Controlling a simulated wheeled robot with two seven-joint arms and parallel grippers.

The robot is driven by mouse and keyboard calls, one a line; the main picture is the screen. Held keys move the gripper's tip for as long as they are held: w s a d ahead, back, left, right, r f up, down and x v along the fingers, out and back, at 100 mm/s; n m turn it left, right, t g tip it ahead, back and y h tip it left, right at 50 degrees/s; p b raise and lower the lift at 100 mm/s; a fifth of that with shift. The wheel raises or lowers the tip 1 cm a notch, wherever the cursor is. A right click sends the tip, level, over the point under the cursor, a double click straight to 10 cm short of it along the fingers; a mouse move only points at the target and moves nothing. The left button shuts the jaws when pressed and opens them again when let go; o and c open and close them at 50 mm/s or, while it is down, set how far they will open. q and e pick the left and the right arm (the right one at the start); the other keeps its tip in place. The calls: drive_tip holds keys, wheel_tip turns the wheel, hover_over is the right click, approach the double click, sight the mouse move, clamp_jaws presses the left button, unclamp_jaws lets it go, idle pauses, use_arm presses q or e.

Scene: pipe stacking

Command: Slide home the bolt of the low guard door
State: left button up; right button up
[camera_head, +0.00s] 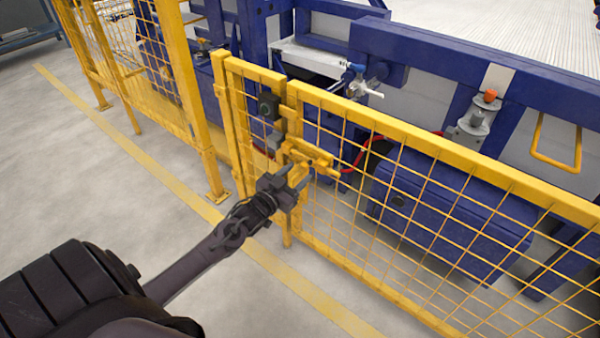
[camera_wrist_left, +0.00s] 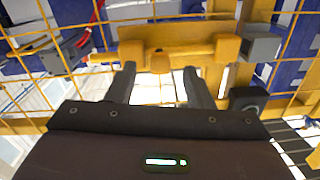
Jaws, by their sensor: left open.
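The low guard door (camera_head: 440,165) is a yellow frame with wire mesh, standing upright beside a yellow post section. The yellow bolt (camera_head: 308,156) lies level across the frame near its left end. In the left wrist view the bolt (camera_wrist_left: 172,44) runs through two yellow brackets, with a rounded knob (camera_wrist_left: 160,62) hanging at its middle. My left gripper (camera_head: 298,177) is just in front of the bolt, open. In the left wrist view its two fingers (camera_wrist_left: 160,78) stand on either side of the knob, with gaps visible. Whether the bolt's end sits in a keeper is unclear.
A blue machine (camera_head: 450,215) with a red hose (camera_head: 364,152) stands behind the mesh. A taller yellow fence (camera_head: 185,95) is at left. The grey floor (camera_head: 110,190) in front is clear.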

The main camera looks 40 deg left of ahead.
sight(308, 164)
use_arm(q)
drive_tip(key=shift+w+d, duration=0.1)
drive_tip(key=shift+w, duration=1.1)
clamp_jaws()
